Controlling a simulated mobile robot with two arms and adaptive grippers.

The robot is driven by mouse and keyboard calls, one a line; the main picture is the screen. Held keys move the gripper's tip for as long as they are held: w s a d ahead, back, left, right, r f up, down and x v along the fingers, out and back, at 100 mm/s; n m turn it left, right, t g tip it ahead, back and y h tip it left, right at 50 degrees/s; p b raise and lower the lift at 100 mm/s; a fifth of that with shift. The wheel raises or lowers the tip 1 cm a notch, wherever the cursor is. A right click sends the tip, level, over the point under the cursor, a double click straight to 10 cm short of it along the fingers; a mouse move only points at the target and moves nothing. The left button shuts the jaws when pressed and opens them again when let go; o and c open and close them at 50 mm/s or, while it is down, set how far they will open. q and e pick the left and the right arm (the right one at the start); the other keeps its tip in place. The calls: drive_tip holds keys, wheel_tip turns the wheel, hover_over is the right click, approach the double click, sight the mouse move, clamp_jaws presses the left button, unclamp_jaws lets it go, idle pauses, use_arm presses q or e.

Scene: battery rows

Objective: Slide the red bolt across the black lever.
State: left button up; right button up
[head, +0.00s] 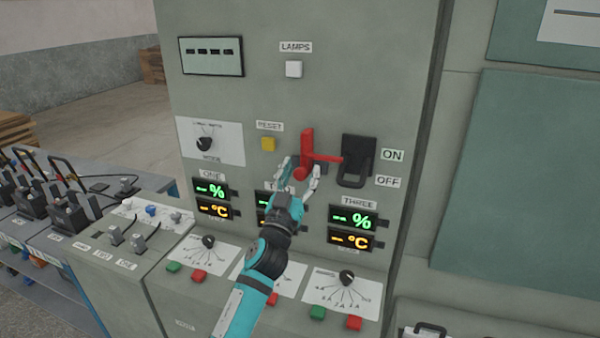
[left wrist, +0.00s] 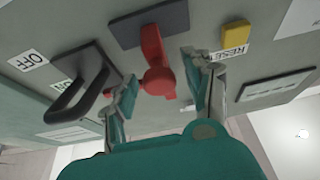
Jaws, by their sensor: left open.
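The red bolt (head: 307,143) is on the grey panel, left of the black lever (head: 357,163). Its thin red bar points right and its end meets the left edge of the lever's black housing; I cannot tell whether it passes in front of the lever. My left gripper (head: 301,171) is open, with one finger on each side of the bolt's red handle. In the left wrist view the red bolt (left wrist: 156,62) stands between the two fingertips (left wrist: 160,75), with no clear grip on it. The black lever (left wrist: 85,90) is there at the left, beside one finger. My right gripper is not in view.
A yellow RESET button (head: 268,144) is left of the bolt, and a white LAMPS button (head: 294,69) above. Lit displays (head: 352,220) and dials are below, near my left arm. A side bench (head: 75,250) with black levers stands at the left.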

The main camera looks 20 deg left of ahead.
use_arm(q)
clamp_jaws()
drive_tip(key=shift+f, duration=0.1)
idle(0.3)
drive_tip(key=shift+d+f, duration=0.1)
drive_tip(key=shift+d, duration=0.05)
drive_tip(key=d+b, duration=0.1)
drive_tip(key=d, duration=0.2)
drive_tip(key=shift+d+f, duration=0.1)
drive_tip(key=shift+d, duration=0.15)
